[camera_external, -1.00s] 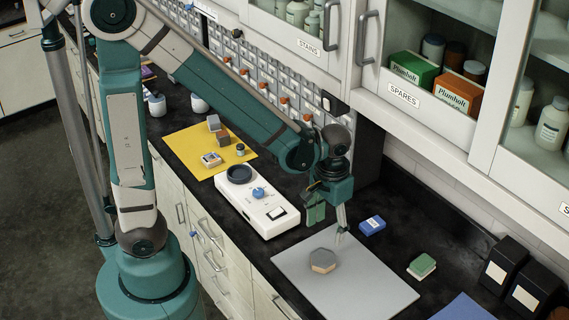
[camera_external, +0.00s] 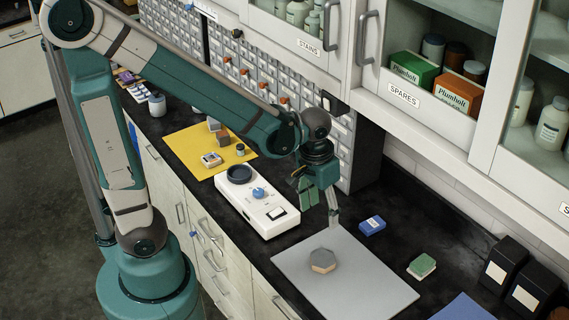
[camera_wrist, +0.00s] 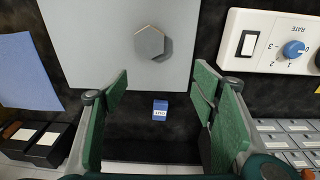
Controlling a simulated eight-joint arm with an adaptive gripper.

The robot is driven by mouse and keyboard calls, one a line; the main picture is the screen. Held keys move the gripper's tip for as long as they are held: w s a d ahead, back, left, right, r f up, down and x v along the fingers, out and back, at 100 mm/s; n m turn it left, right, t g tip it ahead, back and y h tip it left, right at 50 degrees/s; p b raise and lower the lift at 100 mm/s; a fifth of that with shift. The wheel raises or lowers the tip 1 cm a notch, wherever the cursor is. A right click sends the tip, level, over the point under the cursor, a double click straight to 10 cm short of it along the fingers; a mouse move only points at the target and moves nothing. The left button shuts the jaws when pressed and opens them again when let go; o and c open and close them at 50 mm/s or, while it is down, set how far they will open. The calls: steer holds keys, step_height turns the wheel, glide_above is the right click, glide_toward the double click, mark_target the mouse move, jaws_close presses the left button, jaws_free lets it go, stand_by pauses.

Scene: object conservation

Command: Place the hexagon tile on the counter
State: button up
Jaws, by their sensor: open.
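The hexagon tile (camera_external: 323,258), grey on top with a wood-coloured edge, lies flat on a grey mat (camera_external: 365,290) on the black counter (camera_external: 395,240). It also shows at the top middle of the wrist view (camera_wrist: 150,43). My gripper (camera_external: 320,214) is open and empty, above the counter near the mat's back edge and apart from the tile. In the wrist view its green fingers (camera_wrist: 160,85) are spread wide, and the tile lies beyond them.
A small blue box (camera_external: 372,225) and a green block (camera_external: 422,266) lie right of my gripper. A white device with a dial (camera_external: 258,202) stands to its left. A yellow mat (camera_external: 185,145) holds several small items. Black boxes (camera_external: 505,265) stand at the back right.

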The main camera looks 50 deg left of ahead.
steer(key=s+a+r+t, duration=0.3)
steer(key=a+r, duration=0.3)
steer(key=a, duration=0.1)
steer(key=s+a+r+t, duration=0.3)
steer(key=a+r, duration=0.3)
steer(key=r, duration=0.1)
steer(key=shift+s+a, duration=0.2)
steer(key=shift+a, duration=0.2)
